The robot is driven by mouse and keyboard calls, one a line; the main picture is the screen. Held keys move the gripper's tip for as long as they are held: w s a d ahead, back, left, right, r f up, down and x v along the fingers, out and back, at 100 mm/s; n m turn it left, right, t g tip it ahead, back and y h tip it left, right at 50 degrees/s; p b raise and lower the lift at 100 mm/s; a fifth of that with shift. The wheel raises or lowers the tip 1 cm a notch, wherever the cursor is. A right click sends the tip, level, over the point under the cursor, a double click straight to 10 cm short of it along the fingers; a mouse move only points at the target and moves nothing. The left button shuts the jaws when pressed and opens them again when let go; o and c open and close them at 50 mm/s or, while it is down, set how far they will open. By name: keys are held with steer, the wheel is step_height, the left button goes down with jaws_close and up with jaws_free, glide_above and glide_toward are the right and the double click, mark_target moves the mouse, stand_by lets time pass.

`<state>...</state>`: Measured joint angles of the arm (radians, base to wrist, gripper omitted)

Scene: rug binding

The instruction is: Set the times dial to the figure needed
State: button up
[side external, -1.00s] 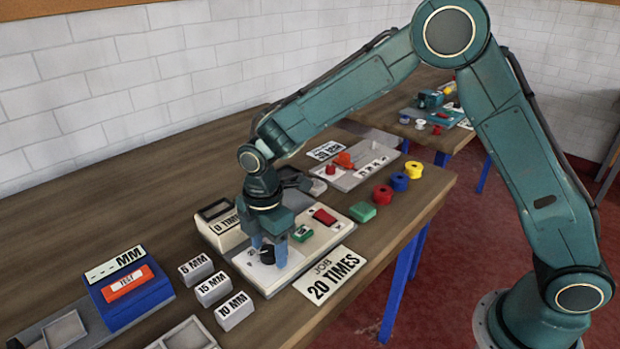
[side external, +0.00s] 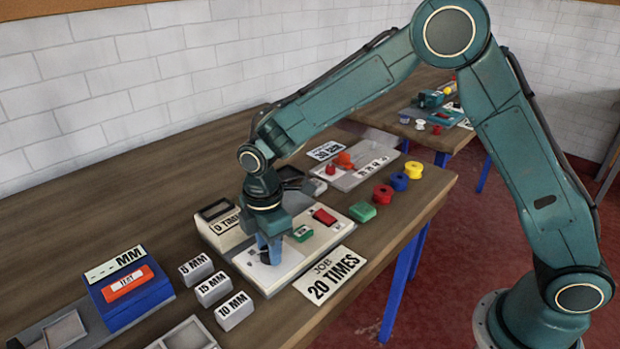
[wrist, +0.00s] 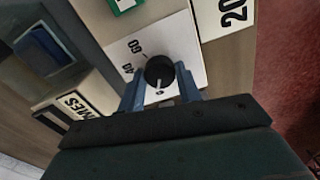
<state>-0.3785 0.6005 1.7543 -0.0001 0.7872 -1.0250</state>
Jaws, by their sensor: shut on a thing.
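The times dial (wrist: 160,72) is a black round knob with a white pointer mark, on a white plate (wrist: 186,50) of the cream machine. In the wrist view its mark points down to a small figure that looks like 0; other figures sit to its left. My gripper (wrist: 160,84) has one blue finger on each side of the knob and is shut on it. In the side view my gripper (side external: 269,250) hides the knob. The machine's counter window (side external: 228,221) reads 0 TIMES. The job card (side external: 328,276) reads JOB 20 TIMES.
A green button (side external: 302,232) and red switch (side external: 325,216) sit close to my gripper on the machine. Grey blocks (side external: 213,289) marked in MM stand left, beside a blue tester (side external: 128,290). Colored spools (side external: 399,181) and a green block (side external: 362,211) lie right.

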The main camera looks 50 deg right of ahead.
steer(key=m, duration=0.6)
steer(key=shift+m, duration=0.4)
steer(key=shift+r, duration=0.1)
steer(key=o, duration=1)
step_height(320, 180, up, 14)
stand_by(0.5)
